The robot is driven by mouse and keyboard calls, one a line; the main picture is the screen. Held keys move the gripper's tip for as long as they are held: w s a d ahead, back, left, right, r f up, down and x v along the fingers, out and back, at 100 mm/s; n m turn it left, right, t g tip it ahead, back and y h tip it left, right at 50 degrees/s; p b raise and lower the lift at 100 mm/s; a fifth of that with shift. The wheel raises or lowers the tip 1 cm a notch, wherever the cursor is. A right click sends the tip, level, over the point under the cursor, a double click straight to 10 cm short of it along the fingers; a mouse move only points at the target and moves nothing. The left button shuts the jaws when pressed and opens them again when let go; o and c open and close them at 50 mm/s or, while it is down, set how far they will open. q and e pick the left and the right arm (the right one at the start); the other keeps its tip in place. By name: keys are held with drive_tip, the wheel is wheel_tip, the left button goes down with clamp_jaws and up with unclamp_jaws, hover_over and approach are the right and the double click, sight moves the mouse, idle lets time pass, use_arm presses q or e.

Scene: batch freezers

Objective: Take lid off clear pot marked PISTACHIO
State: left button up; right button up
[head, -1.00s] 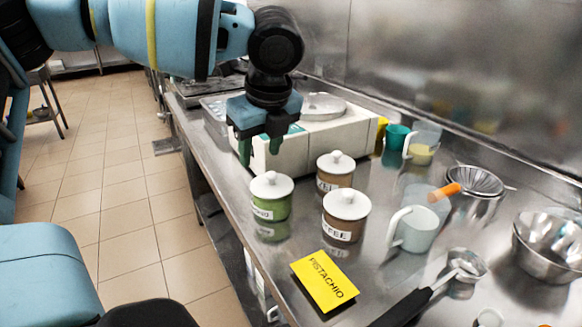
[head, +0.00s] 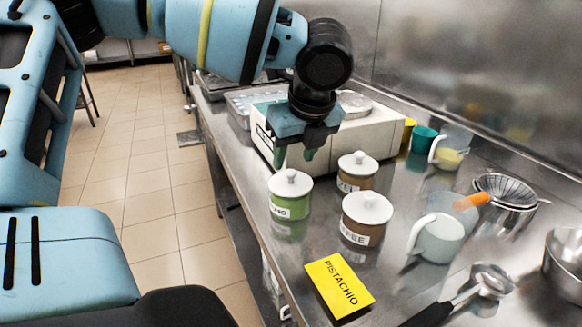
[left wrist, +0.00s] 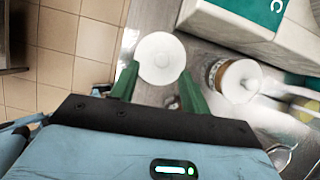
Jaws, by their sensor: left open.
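The clear pot with green contents (head: 289,207) stands upright on the steel counter. Its white label shows only the last letters. Its white knobbed lid (head: 291,184) is on, and the lid also shows in the left wrist view (left wrist: 161,55). My left gripper (head: 294,157) is open and empty, pointing down just above this lid. In the left wrist view its two green fingers (left wrist: 158,74) lie on either side of the lid's near part. I see no contact with the lid. My right gripper is not in view.
Two lidded brown pots stand close on the right: one ending in FEE (head: 362,236), one behind (head: 356,182). A yellow PISTACHIO card (head: 339,285) lies in front. A white machine (head: 350,135) stands behind. A white jug (head: 440,238) and metal sieve (head: 503,190) are further right.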

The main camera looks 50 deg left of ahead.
sight(291, 172)
use_arm(q)
drive_tip(key=x, duration=0.4)
drive_tip(key=shift+w+a+f+b, duration=0.1)
drive_tip(key=shift+w+f+b, duration=0.1)
drive_tip(key=shift+b, duration=0.1)
drive_tip(key=shift+r, duration=0.1)
clamp_jaws()
